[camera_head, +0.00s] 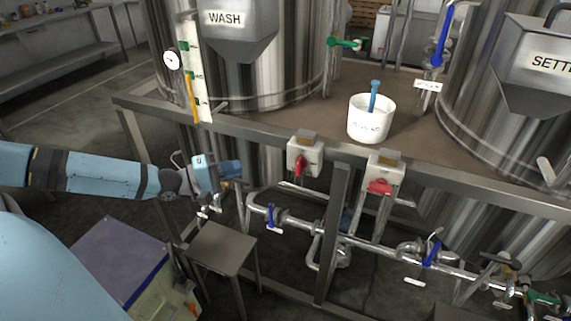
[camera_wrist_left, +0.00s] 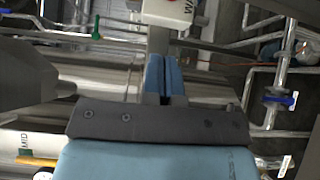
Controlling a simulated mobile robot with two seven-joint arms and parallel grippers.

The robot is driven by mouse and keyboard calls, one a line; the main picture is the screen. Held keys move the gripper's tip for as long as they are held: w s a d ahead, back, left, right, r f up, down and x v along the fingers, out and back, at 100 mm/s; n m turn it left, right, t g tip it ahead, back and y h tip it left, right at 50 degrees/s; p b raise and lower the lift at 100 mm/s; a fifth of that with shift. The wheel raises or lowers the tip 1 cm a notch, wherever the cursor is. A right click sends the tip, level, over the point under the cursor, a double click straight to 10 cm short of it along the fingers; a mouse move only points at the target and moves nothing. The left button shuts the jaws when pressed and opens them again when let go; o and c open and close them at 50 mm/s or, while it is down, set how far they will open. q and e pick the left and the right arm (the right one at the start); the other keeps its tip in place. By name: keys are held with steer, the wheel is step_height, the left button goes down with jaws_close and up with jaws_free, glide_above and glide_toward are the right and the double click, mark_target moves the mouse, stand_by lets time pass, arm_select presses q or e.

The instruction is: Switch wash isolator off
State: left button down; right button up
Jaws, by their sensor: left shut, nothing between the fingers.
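Two grey-white isolator boxes are fixed to the front rail in the head view. The left isolator (camera_head: 304,150), nearest the WASH tank, has a red handle (camera_head: 299,166) standing roughly upright. The right isolator (camera_head: 385,166) has a red handle (camera_head: 380,187) lying roughly sideways. In the wrist view, a box with a partly cut-off label starting "WA" (camera_wrist_left: 168,12) is at the top edge, a little red showing. My left gripper (camera_head: 236,169) is left of and a little below the left isolator, apart from it. Its blue fingers (camera_wrist_left: 165,78) are shut and empty. My right gripper is out of view.
The WASH tank (camera_head: 270,75) stands behind the steel rail. A white tub (camera_head: 370,125) with a blue-handled tool sits on the brown deck. Pipes with blue-handled valves (camera_head: 272,216) run below the isolators. A small steel stand (camera_head: 221,246) is below my left gripper.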

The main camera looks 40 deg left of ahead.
mark_target(298, 159)
arm_select(q)
steer(key=s+d+b+x, duration=0.1)
steer(key=d+b+x, duration=0.1)
steer(key=x, duration=1.1)
steer(key=shift+s, duration=0.3)
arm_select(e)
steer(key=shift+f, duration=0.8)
arm_select(q)
steer(key=shift+d, duration=0.15)
steer(key=shift+r+p, duration=0.2)
steer(key=shift+p, duration=0.15)
steer(key=shift+m+y, duration=0.3)
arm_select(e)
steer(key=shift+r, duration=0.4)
arm_select(q)
steer(key=shift+p, duration=0.4)
